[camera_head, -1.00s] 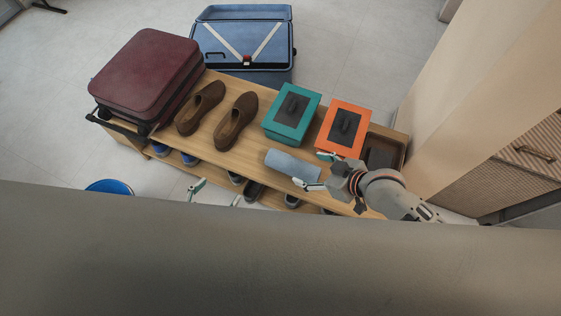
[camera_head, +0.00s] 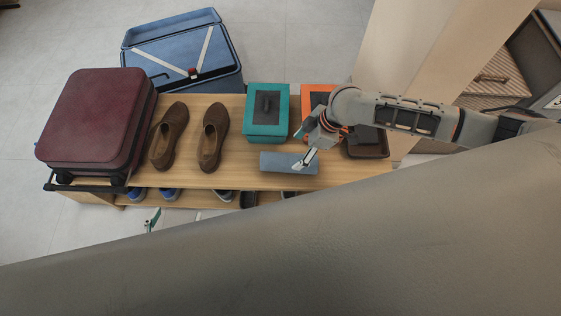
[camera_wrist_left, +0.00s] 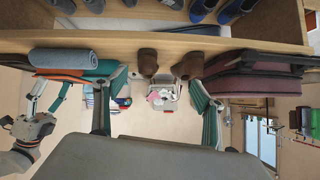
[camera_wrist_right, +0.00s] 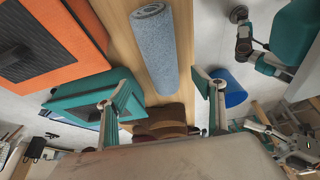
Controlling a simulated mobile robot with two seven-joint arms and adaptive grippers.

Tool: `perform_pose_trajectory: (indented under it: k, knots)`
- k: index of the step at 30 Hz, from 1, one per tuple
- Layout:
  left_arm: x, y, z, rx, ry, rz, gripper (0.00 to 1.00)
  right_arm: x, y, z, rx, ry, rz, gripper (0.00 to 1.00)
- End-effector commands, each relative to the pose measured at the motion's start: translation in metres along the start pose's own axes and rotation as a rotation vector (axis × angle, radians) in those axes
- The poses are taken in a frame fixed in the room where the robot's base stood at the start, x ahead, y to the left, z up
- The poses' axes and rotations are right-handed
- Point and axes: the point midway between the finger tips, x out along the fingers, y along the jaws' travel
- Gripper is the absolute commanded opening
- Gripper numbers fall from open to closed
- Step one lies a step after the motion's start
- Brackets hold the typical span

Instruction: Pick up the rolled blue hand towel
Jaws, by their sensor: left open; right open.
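The rolled blue hand towel (camera_head: 278,163) lies on the wooden bench top in front of the teal box. My right gripper (camera_head: 299,151) is open at the towel's right part, with one finger across the towel in the picture. In the right wrist view the towel (camera_wrist_right: 153,50) runs lengthwise, its near end between the open fingers (camera_wrist_right: 160,96) in the picture; I cannot tell whether they touch it. My left gripper (camera_head: 174,218) is open and empty in front of the bench, mostly hidden. The left wrist view shows the towel (camera_wrist_left: 65,58) at the left, away from the open left fingers.
The bench (camera_head: 225,182) also holds a maroon suitcase (camera_head: 95,117), brown shoes (camera_head: 212,140), a teal box (camera_head: 266,112), an orange box (camera_head: 317,97) and a brown tray (camera_head: 367,149). More shoes sit on its lower shelf. An open blue suitcase (camera_head: 185,55) stands behind.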

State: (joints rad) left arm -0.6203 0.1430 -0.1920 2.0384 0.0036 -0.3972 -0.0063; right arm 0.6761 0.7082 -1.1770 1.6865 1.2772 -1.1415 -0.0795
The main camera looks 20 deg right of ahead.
Motion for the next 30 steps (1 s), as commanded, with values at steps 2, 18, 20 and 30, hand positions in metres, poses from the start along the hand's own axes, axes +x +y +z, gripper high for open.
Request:
perform_pose_trajectory:
  k: [2,18,20,30]
  knots:
    - [0.001,0.001,0.003,0.0,-0.004,0.002,0.7,0.003,0.001,0.003,0.0,-0.007,-0.003,0.68]
    - [0.006,0.009,0.03,0.007,-0.04,0.01,0.7,0.061,-0.005,0.009,0.002,-0.008,-0.008,0.68]
    - [0.006,0.009,0.033,0.009,-0.044,0.008,0.7,0.07,-0.005,0.009,0.003,-0.007,-0.008,0.68]
    - [0.008,0.003,0.02,0.015,-0.02,-0.002,0.7,0.077,-0.002,0.007,-0.001,-0.006,0.0,0.65]
